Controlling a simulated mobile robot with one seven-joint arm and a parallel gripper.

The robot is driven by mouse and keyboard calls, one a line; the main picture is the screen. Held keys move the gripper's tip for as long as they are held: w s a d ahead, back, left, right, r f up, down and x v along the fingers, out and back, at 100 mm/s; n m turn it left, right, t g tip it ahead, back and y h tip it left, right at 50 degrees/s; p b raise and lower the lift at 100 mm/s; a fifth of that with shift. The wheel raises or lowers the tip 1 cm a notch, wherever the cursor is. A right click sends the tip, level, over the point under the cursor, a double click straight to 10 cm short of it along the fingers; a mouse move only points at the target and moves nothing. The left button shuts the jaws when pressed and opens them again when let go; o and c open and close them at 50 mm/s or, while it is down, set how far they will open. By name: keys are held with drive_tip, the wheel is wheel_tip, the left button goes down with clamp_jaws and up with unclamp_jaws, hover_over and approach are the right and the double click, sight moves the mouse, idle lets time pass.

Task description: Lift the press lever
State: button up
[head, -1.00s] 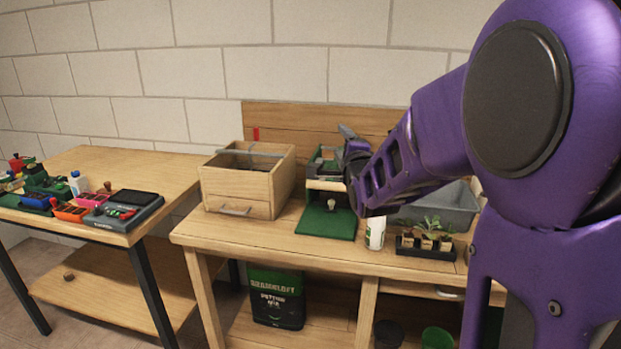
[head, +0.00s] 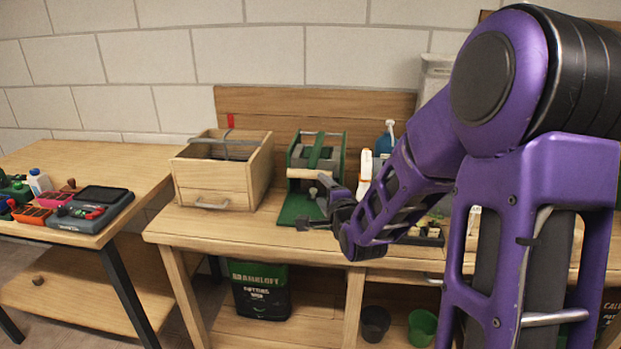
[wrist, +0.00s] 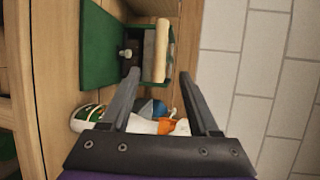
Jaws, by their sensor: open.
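The press (head: 333,150) stands on the wooden bench, with a green frame and a flat green base plate (head: 297,207) in front. It also shows in the wrist view, with its base plate (wrist: 100,45) and a small knob (wrist: 126,53). A pale wooden bar (wrist: 162,50), which looks like the lever's handle, crosses the press; it shows in the head view (head: 307,173) too. My gripper (head: 313,203) is in front of the press, above the bench's front part. In the wrist view its fingers (wrist: 160,76) are open and empty, pointing toward the bar's near end, apart from it.
A wooden box with a drawer (head: 222,175) stands left of the press. A white bottle (head: 365,165) and a blue spray bottle (head: 385,138) stand to its right; bottles also show beneath my fingers in the wrist view (wrist: 150,125). A side table (head: 60,160) is at left.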

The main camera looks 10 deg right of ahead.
sight(310, 177)
drive_tip(key=w, duration=0.3)
drive_tip(key=w+f, duration=0.1)
drive_tip(key=w, duration=0.3)
drive_tip(key=w+a+f, duration=0.1)
drive_tip(key=w, duration=0.3)
drive_tip(key=shift+w, duration=0.1)
drive_tip(key=shift+c, duration=0.4)
clamp_jaws()
drive_tip(key=shift+f, duration=0.15)
idle(0.5)
